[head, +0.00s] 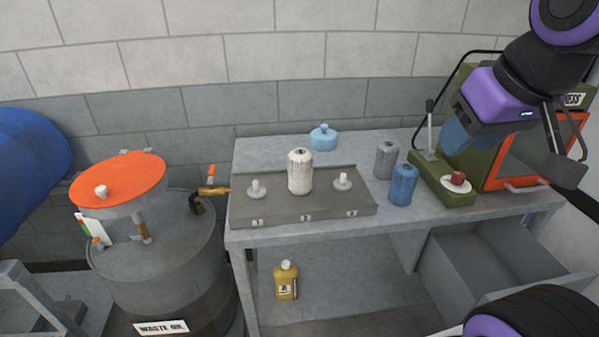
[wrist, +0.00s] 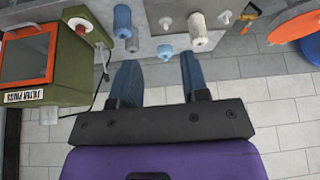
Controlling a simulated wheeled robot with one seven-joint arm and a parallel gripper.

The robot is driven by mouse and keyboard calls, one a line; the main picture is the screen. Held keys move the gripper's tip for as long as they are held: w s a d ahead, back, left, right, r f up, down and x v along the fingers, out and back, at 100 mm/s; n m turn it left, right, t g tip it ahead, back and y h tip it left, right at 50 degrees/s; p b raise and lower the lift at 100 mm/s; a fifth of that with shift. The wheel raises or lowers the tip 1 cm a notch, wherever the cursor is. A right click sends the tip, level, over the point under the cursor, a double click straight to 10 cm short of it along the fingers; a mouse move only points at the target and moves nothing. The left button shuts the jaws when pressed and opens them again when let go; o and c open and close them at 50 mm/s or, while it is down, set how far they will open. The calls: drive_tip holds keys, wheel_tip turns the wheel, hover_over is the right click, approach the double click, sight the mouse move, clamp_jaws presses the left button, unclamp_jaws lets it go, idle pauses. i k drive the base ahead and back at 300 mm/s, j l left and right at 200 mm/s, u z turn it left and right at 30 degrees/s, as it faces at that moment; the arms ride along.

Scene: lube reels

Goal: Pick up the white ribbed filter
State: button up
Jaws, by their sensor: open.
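The white ribbed filter (head: 300,172) stands upright on the middle post, marked 2, of a grey three-post stand (head: 278,213) on the workbench. It also shows in the wrist view (wrist: 198,29), beyond the tip of the right finger and apart from it. My gripper (head: 457,140) is up at the right in the head view, above the bench and well to the right of the filter. In the wrist view its two blue fingers (wrist: 158,68) are spread apart with nothing between them. The filter's lower end is hidden on the post.
A grey filter (head: 386,160) and a blue filter (head: 403,185) stand right of the stand. A light-blue container (head: 323,138) is behind it. A green filter press (head: 495,150) with a lever is at right. A waste oil drum (head: 160,270) stands left. A drawer (head: 490,260) hangs open.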

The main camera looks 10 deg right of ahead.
sight(297, 185)
drive_tip(key=i+j+z, duration=0.25)
drive_tip(key=j+z, duration=0.2)
drive_tip(key=j, duration=0.2)
drive_tip(key=i+j+z, duration=0.25)
drive_tip(key=j, duration=0.15)
drive_tip(key=j+z, duration=0.25)
drive_tip(key=j, duration=0.1)
